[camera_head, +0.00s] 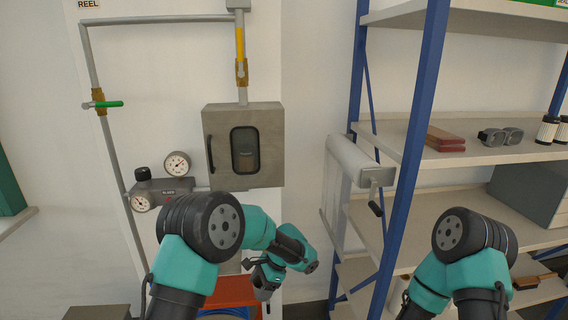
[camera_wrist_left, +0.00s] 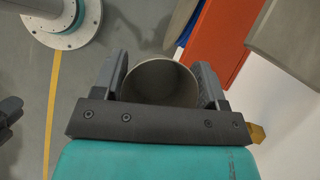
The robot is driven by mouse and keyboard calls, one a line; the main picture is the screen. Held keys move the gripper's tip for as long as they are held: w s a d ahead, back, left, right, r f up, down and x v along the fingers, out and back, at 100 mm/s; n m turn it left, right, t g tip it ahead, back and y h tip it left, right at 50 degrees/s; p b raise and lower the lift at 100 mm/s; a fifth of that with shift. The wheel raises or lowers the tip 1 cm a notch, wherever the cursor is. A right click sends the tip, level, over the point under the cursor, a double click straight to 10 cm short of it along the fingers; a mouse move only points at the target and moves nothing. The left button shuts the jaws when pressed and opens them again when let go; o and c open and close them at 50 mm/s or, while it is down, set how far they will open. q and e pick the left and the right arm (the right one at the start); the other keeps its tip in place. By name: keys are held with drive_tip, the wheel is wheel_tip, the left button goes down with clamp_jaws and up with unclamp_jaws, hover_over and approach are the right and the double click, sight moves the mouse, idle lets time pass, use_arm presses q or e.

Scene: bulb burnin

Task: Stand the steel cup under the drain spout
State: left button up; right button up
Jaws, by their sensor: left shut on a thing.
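My left gripper (camera_head: 265,283) is low in the middle of the head view, in front of the wall panel. In the left wrist view its two fingers (camera_wrist_left: 160,85) are shut on the steel cup (camera_wrist_left: 160,68), one on each side. The cup's round open mouth faces the wrist camera and it looks empty. In the head view I cannot make out the cup. A brass fitting (camera_wrist_left: 257,133) shows beside the right finger in the wrist view; I cannot tell whether it is the drain spout. My right gripper is not clearly in view; only my right arm shows.
A grey box with a window (camera_head: 245,145) hangs on the wall above my left arm, with gauges (camera_head: 177,164) beside it. A red-orange surface (camera_head: 232,290) lies below the gripper. A blue-framed shelf rack (camera_head: 420,110) stands at right.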

use_arm(q)
drive_tip(key=r+n+g+h, duration=0.1)
drive_tip(key=r+n, duration=0.1)
drive_tip(key=n, duration=0.1)
drive_tip(key=r+n+g+h, duration=0.1)
drive_tip(key=r+n, duration=0.1)
drive_tip(key=n, duration=0.1)
drive_tip(key=s+r+n+g+h, duration=0.1)
drive_tip(key=r+n, duration=0.1)
drive_tip(key=n, duration=0.1)
drive_tip(key=shift+s+g+h, duration=0.1)
drive_tip(key=shift+g+h, duration=0.2)
drive_tip(key=shift+s+d+r+n+h, duration=0.15)
drive_tip(key=shift+d+r+n+h, duration=0.15)
drive_tip(key=shift+r+n, duration=0.25)
drive_tip(key=shift+f, duration=0.1)
drive_tip(key=s+a+r+m+t+y, duration=0.1)
drive_tip(key=a+m+t, duration=0.3)
drive_tip(key=m, duration=0.4)
drive_tip(key=s+a+r+m+t+y, duration=0.2)
drive_tip(key=a+m, duration=0.3)
drive_tip(key=m, duration=0.4)
drive_tip(key=shift+s+a+r+t+y, duration=0.3)
drive_tip(key=shift+s+t+y, duration=0.35)
drive_tip(key=shift+t, duration=0.25)
drive_tip(key=shift+m, duration=0.25)
